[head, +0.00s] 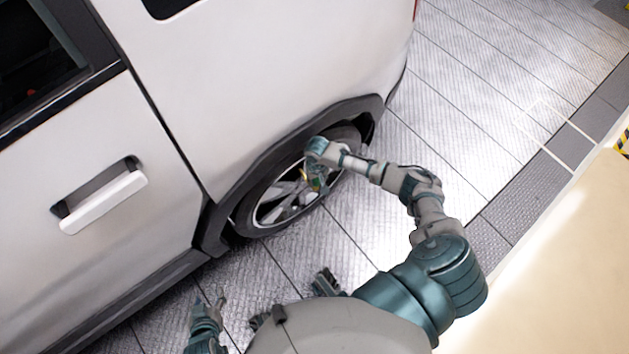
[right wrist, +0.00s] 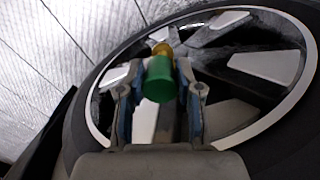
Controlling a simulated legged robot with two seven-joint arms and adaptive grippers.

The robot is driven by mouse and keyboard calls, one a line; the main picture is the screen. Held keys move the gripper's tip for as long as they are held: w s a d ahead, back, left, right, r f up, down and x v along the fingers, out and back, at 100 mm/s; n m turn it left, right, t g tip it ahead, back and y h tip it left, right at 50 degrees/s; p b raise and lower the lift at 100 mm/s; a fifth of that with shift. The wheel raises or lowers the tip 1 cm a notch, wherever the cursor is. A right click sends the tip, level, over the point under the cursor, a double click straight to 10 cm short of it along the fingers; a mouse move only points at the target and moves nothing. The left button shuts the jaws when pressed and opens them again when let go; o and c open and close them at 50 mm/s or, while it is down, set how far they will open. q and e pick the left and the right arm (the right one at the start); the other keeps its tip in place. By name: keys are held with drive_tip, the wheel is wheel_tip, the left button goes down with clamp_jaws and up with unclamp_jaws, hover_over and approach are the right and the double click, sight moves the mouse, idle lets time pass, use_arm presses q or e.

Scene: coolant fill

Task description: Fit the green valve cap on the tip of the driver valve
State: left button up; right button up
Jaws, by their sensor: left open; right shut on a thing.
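The green valve cap (right wrist: 158,82) is between the fingers of my right gripper (right wrist: 160,92), which is shut on it. In the head view my right gripper (head: 317,182) is at the wheel, and the cap shows only as a small green spot. A small brass-yellow piece (right wrist: 162,49), perhaps the valve tip, shows just past the far end of the cap. I cannot tell whether the two touch. The rest of the valve is hidden. My left gripper (head: 213,306) is open and empty, low in the head view, away from the wheel.
The spoked wheel (head: 288,197) sits in the dark wheel arch of the white car (head: 250,70). Its spokes and tyre lie close behind the right gripper. The tiled floor (head: 480,90) is clear to the right. A beige surface (head: 570,260) stands at the lower right.

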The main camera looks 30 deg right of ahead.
drive_tip(key=shift+d, duration=0.35)
use_arm(q)
drive_tip(key=shift+a+r, duration=0.1)
drive_tip(key=shift+a, duration=0.35)
use_arm(e)
drive_tip(key=shift+a+r, duration=0.15)
drive_tip(key=shift+a, duration=0.3)
drive_tip(key=shift+d, duration=0.3)
drive_tip(key=shift+p, duration=0.4)
use_arm(q)
drive_tip(key=shift+w+d+r, duration=0.1)
drive_tip(key=shift+d+r, duration=0.15)
drive_tip(key=shift+r, duration=0.35)
use_arm(e)
drive_tip(key=shift+a, duration=0.15)
use_arm(q)
drive_tip(key=shift+a, duration=0.15)
use_arm(e)
drive_tip(key=shift+a, duration=0.1)
use_arm(q)
drive_tip(key=shift+f, duration=0.1)
use_arm(e)
drive_tip(key=shift+f, duration=0.2)
